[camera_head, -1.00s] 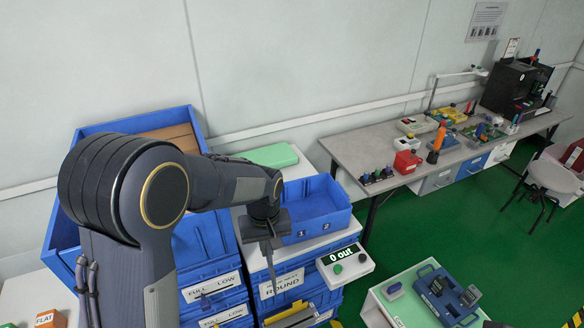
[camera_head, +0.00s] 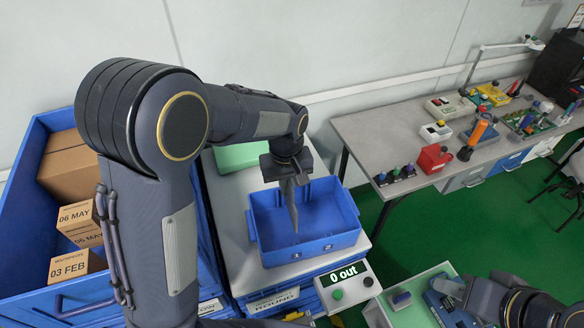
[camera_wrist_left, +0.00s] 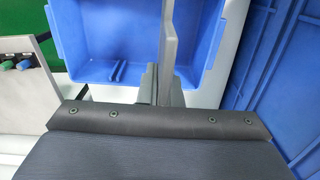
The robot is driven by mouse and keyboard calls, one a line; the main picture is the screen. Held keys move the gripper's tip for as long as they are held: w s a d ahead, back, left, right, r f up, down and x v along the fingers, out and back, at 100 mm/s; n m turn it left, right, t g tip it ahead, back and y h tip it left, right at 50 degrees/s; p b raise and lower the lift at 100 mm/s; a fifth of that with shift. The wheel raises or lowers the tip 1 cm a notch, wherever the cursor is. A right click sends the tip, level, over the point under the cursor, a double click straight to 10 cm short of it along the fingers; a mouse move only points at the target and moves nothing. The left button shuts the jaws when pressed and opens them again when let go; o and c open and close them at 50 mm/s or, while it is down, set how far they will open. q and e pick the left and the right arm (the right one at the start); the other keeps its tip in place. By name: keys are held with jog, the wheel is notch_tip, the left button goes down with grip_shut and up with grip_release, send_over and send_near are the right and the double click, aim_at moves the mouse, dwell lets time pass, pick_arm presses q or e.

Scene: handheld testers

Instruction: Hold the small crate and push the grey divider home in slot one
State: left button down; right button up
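My left gripper (camera_head: 288,178) is above the crate, shut on the grey divider (camera_head: 293,212), which hangs down edge-on over the crate. The divider also shows in the left wrist view (camera_wrist_left: 168,40) between the fingers. I cannot tell whether its lower end touches the crate. My right gripper (camera_head: 447,286) is at the lower right, by the blue holder; its fingers are unclear.
A blue bin with cartons (camera_head: 70,165) is at left. A green lid (camera_head: 240,156) lies behind the crate. A bench with testers (camera_head: 385,140) is at right.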

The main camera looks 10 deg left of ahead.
aim_at(287, 198)
dwell(0.4)
pick_arm(q)
jog(key=shift+f+b, duration=1.55)
jog(key=shift+f, duration=0.75)
jog(key=shift+f+b, duration=3.55)
jog(key=shift+f, duration=1.65)
jog(key=c, duration=1.5)
grip_release()
jog(key=shift+c, duration=0.2)
